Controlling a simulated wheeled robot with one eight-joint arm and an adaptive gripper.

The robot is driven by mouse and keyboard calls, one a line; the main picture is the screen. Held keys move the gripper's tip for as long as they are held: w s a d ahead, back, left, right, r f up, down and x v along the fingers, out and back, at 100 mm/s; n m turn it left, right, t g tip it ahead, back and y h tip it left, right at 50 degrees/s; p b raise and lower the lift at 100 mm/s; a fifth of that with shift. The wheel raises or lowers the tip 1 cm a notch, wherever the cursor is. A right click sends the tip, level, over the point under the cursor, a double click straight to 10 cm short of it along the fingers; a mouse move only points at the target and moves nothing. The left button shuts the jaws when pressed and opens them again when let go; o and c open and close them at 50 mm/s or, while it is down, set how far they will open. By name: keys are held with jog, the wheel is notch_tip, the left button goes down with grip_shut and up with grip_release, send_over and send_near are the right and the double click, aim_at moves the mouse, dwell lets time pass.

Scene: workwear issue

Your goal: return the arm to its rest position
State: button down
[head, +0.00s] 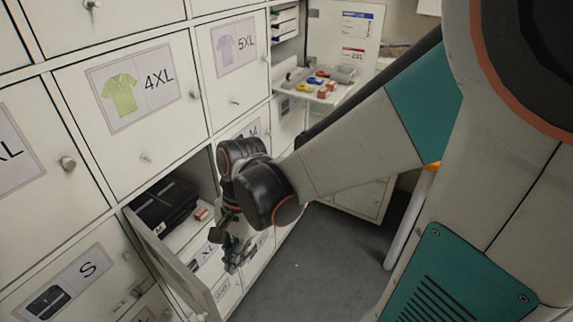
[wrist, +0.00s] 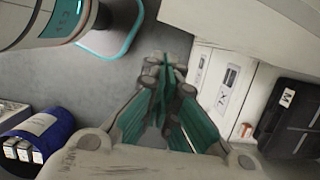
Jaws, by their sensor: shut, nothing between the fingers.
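My gripper (head: 232,254) hangs at the end of my bent arm in the head view, in front of the cabinet. It is close to the outer side of an open drawer (head: 184,271). In the wrist view my gripper (wrist: 163,78) has its teal fingers together, with nothing between them. The drawer holds a dark folded garment (head: 163,205) marked M and a small red and white item (head: 201,214). The garment also shows in the wrist view (wrist: 292,118) at the right.
Closed drawers with size labels, such as the 4XL drawer (head: 137,97), fill the left. An open compartment with a shelf (head: 330,92) of small coloured items is at the back. Grey floor (head: 330,270) is clear. A blue roll-like object (wrist: 42,135) lies lower left in the wrist view.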

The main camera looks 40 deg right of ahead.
notch_tip(320, 180, up, 10)
jog(key=d+n+t+h+b, duration=0.2)
jog(key=n+t, duration=0.6)
jog(key=n, duration=0.6)
jog(key=shift+f+h+b, duration=0.2)
jog(key=shift+h+b, duration=0.1)
jog(key=shift+b, duration=0.15)
